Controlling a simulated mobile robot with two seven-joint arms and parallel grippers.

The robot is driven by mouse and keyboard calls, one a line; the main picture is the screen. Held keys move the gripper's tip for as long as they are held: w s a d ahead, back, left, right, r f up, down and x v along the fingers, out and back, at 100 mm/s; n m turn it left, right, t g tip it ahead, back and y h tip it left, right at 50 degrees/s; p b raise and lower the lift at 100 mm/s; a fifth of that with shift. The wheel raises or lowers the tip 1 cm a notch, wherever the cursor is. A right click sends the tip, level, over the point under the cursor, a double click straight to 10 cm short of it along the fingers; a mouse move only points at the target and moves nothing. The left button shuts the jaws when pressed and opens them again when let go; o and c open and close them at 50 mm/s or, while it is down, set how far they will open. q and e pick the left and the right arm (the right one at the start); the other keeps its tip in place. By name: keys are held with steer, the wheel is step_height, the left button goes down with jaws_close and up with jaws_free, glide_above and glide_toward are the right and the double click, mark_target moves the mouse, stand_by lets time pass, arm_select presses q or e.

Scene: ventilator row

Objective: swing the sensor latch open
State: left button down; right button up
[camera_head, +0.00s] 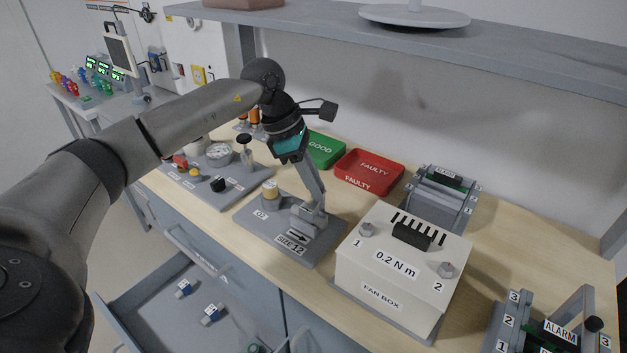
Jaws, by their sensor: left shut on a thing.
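A grey latch fixture (304,222) stands on the same plate behind the "SIZE 12" label (291,245). My left gripper (317,208) reaches down from above and is shut on the latch at the top of this fixture. The fingers hide part of the latch, and I cannot tell its exact angle. My right gripper is not in view.
A cream fan box (385,280) stands close to the right. Green (325,150) and red (368,172) trays lie behind. A plate with gauge and knobs (215,175) is at the left. An open drawer (160,290) juts out in front. A shelf (430,45) overhangs the back.

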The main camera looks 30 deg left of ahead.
arm_select(q)
steer(key=n, duration=0.2)
steer(key=n+t+y, duration=0.1)
steer(key=shift+d+n, duration=0.4)
steer(key=n, duration=0.1)
steer(key=n+t+y, duration=0.1)
steer(key=n, duration=0.1)
steer(key=shift+w+d+n, duration=0.1)
steer(key=shift+d+n, duration=0.2)
steer(key=shift+d, duration=0.05)
steer(key=n, duration=0.1)
steer(key=n+y, duration=0.1)
steer(key=n, duration=0.1)
steer(key=shift+w+d+n+t, duration=0.25)
steer(key=shift+d+n+t, duration=0.05)
steer(key=shift+t, duration=0.1)
steer(key=shift+w+d+n+y+b, duration=0.15)
steer(key=shift+n+y, duration=0.4)
steer(key=shift+n, duration=0.55)
steer(key=shift+w+d+n+y+b, duration=0.15)
steer(key=shift+n+y, duration=0.4)
steer(key=shift+n, duration=0.55)
steer(key=shift+a, duration=0.1)
steer(key=c, duration=0.8)
jaws_free()
steer(key=shift+o, duration=0.2)
